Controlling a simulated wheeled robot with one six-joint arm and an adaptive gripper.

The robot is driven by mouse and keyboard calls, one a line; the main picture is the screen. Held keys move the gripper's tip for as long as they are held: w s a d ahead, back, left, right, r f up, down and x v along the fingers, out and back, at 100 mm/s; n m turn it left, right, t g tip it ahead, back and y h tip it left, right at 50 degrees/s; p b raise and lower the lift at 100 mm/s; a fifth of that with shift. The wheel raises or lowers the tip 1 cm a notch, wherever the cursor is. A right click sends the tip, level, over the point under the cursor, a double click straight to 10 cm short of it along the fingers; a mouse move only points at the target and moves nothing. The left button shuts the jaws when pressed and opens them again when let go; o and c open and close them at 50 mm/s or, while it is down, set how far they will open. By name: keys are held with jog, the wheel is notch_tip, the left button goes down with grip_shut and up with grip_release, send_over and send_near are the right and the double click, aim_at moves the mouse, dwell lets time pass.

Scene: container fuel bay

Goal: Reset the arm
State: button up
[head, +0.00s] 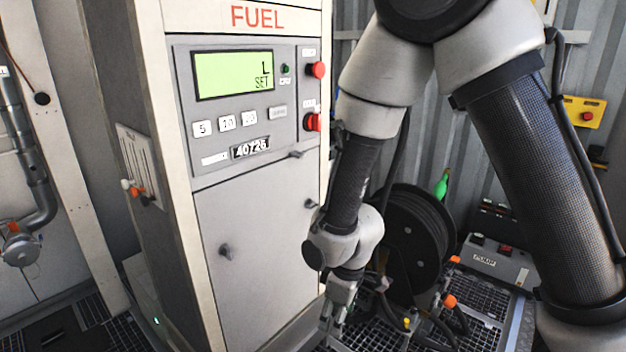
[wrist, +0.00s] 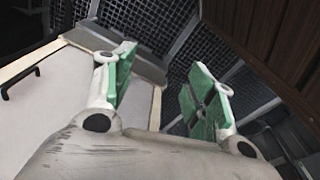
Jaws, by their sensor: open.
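My gripper (head: 334,318) hangs low in the head view, pointing down beside the lower right edge of the fuel dispenser (head: 262,250). My arm bends down to it from the upper right. In the wrist view my gripper (wrist: 160,95) has its two green-padded fingers apart, with nothing between them. Beyond the fingers lies dark floor grating (wrist: 160,28). The dispenser shows a lit green display (head: 234,75) reading "L" and "SET", with several buttons below it and a counter (head: 251,148).
A black hose reel (head: 412,235) stands behind my gripper, with hoses on the floor. A pump box (head: 486,262) sits to its right. Red knobs (head: 316,70) project from the dispenser's right side. Grey pipework (head: 30,170) runs along the left wall.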

jog(key=s+d+r+m+t, duration=0.1)
jog(key=s+d+r+m, duration=0.2)
jog(key=d+r, duration=0.7)
jog(key=s+d+r+m+t, duration=0.1)
jog(key=s+d+r+m, duration=0.2)
jog(key=d+r, duration=0.7)
jog(key=s+d+r+m+t+h, duration=0.1)
jog(key=s+d+r+m, duration=0.3)
jog(key=d+r, duration=0.6)
jog(key=d+m, duration=0.1)
jog(key=m, duration=0.1)
jog(key=shift+r+m+t, duration=0.15)
jog(key=shift+m+t, duration=0.15)
jog(key=shift+m, duration=0.1)
jog(key=shift+w+r, duration=0.1)
